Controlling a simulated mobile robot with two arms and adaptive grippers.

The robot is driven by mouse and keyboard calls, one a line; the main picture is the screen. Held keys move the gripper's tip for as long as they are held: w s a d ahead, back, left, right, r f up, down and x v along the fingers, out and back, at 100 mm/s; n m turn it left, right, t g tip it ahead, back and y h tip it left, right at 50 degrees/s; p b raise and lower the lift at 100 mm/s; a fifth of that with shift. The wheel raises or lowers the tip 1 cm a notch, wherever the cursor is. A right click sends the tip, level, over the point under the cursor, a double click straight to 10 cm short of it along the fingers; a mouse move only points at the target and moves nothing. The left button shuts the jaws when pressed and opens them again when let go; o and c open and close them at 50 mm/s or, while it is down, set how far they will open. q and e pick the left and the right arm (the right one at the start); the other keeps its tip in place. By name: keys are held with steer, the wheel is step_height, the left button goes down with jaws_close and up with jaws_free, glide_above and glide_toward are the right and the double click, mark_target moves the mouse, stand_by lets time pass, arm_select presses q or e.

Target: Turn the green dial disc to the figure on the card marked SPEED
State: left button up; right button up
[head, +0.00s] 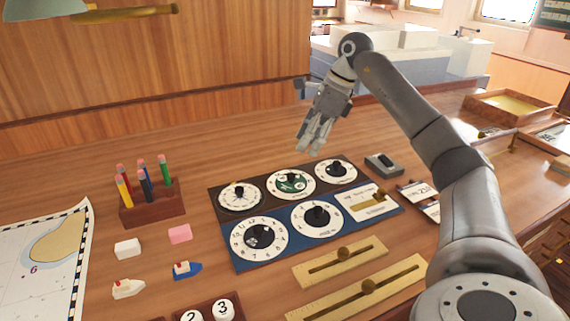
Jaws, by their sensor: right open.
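The green dial disc (290,184) sits in the middle of the back row of a dark dial panel (222,203). It has a white ring around it and a dark knob; its figures are too small to read. My right gripper (314,145) is open and empty, pointing down above and behind the green dial, apart from it. A white card (418,189) with large figures, seemingly 20, lies right of the panel, partly hidden by my right arm. I cannot read the word SPEED on it. My left gripper is not in view.
Other dials stand beside and in front, including a black one (317,216). Two brass slider rulers (310,273) lie nearer. A pencil block (150,213), erasers, toy boats and a chart (20,270) are at the left. Bare desk lies behind the panel.

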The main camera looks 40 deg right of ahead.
mark_target(291, 174)
steer(key=x, duration=0.9)
steer(key=shift+a+f, duration=0.1)
steer(key=shift+f, duration=0.25)
jaws_close()
